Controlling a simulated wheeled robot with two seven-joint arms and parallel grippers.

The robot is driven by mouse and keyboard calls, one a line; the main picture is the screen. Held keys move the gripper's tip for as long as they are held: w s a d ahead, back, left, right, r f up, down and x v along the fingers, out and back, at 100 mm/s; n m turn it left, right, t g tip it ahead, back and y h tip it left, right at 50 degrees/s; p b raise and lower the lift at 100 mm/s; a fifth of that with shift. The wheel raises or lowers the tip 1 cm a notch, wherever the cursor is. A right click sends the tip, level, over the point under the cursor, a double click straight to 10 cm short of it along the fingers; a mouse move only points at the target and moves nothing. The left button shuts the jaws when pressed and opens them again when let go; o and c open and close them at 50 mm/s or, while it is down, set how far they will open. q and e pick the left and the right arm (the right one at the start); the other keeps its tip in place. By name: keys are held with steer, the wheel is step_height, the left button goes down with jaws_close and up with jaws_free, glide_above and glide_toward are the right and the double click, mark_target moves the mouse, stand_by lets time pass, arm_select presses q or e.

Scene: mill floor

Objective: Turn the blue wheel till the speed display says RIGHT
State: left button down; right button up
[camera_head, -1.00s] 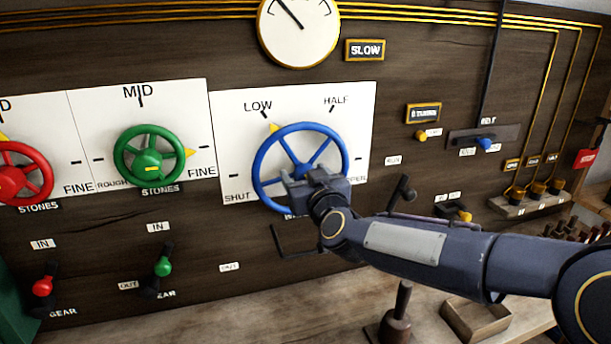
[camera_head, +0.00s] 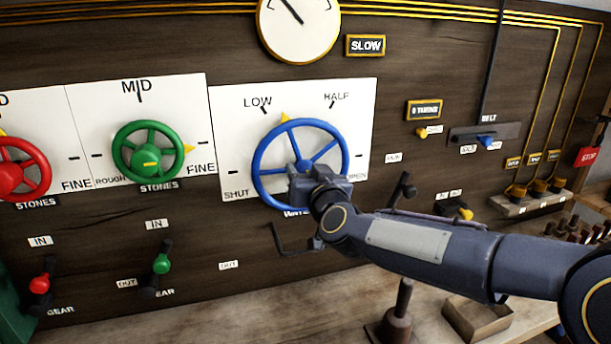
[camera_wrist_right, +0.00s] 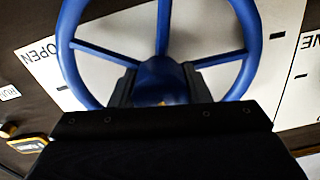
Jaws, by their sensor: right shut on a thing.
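The blue wheel (camera_head: 270,143) stands on a white dial plate marked SHUT, LOW, HALF and OPEN. Its yellow pointer (camera_head: 285,117) points between LOW and HALF. The speed display (camera_head: 366,45) reads SLOW, beside the round gauge (camera_head: 298,25) whose needle leans up and left. My right gripper (camera_head: 305,180) is at the lower middle of the blue wheel and hides part of it. In the right wrist view its fingers (camera_wrist_right: 160,90) sit on both sides of the wheel's hub (camera_wrist_right: 162,78), shut on it. My left gripper is not in view.
A green wheel (camera_head: 148,135) and a red wheel (camera_head: 38,178) are to the left. Green (camera_head: 161,264) and red (camera_head: 39,284) levers are below them. A wooden tray (camera_head: 480,325) and a dark upright handle (camera_head: 403,300) stand on the bench under my right arm.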

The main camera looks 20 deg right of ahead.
steer(key=m+b, duration=0.2)
steer(key=m, duration=0.2)
steer(key=shift+f+m, duration=0.1)
steer(key=shift+m, duration=0.2)
steer(key=shift+m+b, duration=0.75)
steer(key=shift+m, duration=1.55)
steer(key=o, duration=1)
steer(key=s, duration=0.7)
steer(key=shift+s+d, duration=0.2)
steer(key=shift+s, duration=0.2)
